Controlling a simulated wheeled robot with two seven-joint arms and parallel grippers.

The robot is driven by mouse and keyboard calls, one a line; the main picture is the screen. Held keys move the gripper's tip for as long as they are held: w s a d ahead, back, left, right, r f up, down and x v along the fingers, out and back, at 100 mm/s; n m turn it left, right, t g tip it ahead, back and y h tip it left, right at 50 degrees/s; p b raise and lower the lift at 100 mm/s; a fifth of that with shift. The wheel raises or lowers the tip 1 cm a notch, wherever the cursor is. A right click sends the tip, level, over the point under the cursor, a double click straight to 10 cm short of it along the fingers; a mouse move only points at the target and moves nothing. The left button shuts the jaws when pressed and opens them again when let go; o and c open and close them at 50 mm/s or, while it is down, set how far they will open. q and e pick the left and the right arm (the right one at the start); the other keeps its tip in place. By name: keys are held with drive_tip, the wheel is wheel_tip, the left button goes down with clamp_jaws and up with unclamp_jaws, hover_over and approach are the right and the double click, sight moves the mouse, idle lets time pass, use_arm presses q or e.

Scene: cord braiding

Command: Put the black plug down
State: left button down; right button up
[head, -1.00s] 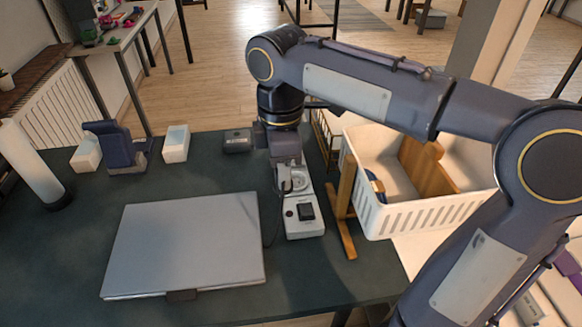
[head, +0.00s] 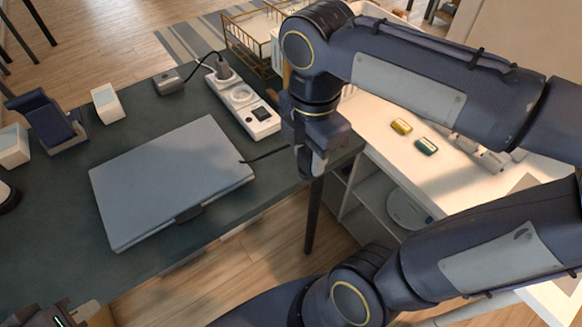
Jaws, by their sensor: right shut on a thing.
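My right gripper (head: 312,166) points down at the right edge of the dark table (head: 120,145), beside the white power strip (head: 243,104). It is shut on the black plug, which its fingers mostly hide. A black cord (head: 268,156) runs from the right side of the grey closed laptop (head: 172,180) to this gripper. A grey plug (head: 223,70) sits in the strip's far end, and the socket in the strip's middle is empty. Part of my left gripper (head: 66,316) shows at the bottom left corner; its fingers are not clear.
A small dark box (head: 168,82) is corded to the grey plug. A phone stand (head: 45,120) and white blocks (head: 108,103) stand at the left. A white surface (head: 390,160) with small yellow and green items lies to the right. Bare table lies between laptop and strip.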

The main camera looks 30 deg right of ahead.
drive_tip(key=w+d+f, duration=0.1)
drive_tip(key=w+f, duration=0.2)
drive_tip(key=w, duration=0.1)
drive_tip(key=w+d+f+b, duration=0.1)
drive_tip(key=w+f, duration=0.2)
drive_tip(key=w, duration=0.1)
drive_tip(key=w+d+f, duration=0.1)
drive_tip(key=w+f, duration=0.2)
drive_tip(key=w, duration=0.1)
drive_tip(key=shift+w+d, duration=0.15)
drive_tip(key=shift+w, duration=0.05)
drive_tip(key=shift+w+d+f+b, duration=0.1)
drive_tip(key=shift+w+f+b, duration=0.1)
drive_tip(key=shift+f, duration=0.45)
drive_tip(key=shift+w+a+f+b, duration=0.1)
drive_tip(key=shift+f+b, duration=0.15)
drive_tip(key=shift+f, duration=0.4)
drive_tip(key=shift+w+d+f+b, duration=0.1)
drive_tip(key=shift+f+b, duration=0.1)
drive_tip(key=shift+f, duration=0.45)
drive_tip(key=shift+f, duration=0.2)
drive_tip(key=o, duration=1.2)
